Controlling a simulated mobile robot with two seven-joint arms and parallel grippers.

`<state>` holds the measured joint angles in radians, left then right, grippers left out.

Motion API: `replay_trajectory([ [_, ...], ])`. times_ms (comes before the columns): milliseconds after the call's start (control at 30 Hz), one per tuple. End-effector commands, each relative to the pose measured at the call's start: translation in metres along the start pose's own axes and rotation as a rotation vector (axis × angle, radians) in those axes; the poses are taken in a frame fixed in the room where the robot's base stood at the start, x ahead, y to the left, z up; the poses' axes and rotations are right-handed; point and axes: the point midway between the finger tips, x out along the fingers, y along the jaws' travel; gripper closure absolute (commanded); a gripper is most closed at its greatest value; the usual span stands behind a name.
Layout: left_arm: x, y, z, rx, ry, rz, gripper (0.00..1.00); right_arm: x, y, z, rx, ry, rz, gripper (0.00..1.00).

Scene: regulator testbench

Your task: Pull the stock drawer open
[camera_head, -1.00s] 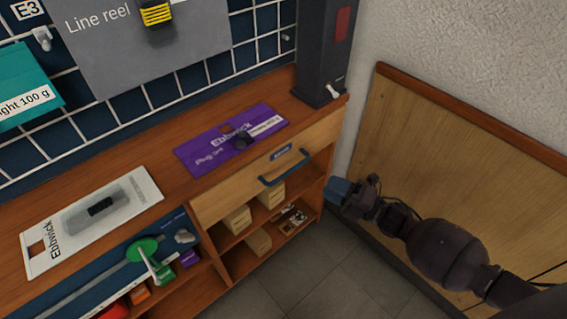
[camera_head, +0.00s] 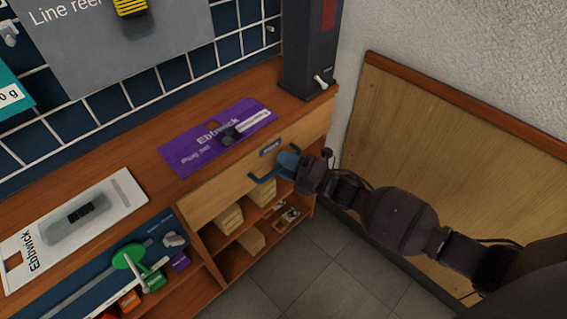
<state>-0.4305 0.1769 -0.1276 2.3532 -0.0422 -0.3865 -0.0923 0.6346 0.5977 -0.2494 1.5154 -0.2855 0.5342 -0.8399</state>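The stock drawer (camera_head: 212,196) has a pale wood front under the bench top, and it looks closed. My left gripper is not in view.
Open shelves below the drawer hold pale boxes (camera_head: 229,219). A purple card (camera_head: 185,154) and a white card (camera_head: 112,195) lie on the bench top (camera_head: 150,170). A dark grey column (camera_head: 308,50) stands at its right end. The tiled floor (camera_head: 325,255) in front is clear.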

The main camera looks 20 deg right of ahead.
Motion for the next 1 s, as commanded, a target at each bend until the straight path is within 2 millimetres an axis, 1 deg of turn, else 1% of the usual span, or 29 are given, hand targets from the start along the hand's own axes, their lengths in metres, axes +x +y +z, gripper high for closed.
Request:
replay_trajectory([
  [300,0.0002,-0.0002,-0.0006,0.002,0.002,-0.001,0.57,0.0028,0.0001,-0.0001,0.001,0.000,0.000,0.64],
  [333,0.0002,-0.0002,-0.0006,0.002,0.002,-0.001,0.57,0.0028,0.0001,-0.0001,0.001,0.000,0.000,0.65],
  [500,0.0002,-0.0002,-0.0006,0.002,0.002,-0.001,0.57,0.0027,0.0001,-0.0001,0.001,0.000,0.000,0.91],
  [567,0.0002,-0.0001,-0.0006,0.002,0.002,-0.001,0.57,0.0026,0.0001,-0.0002,0.001,0.000,0.000,1.00],
  [867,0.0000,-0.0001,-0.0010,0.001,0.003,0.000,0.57,0.0019,0.0004,-0.0004,0.001,0.000,0.000,1.00],
  [1000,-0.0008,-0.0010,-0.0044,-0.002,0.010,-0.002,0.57,-0.0045,0.0030,-0.0031,0.000,0.000,0.001,1.00],
])
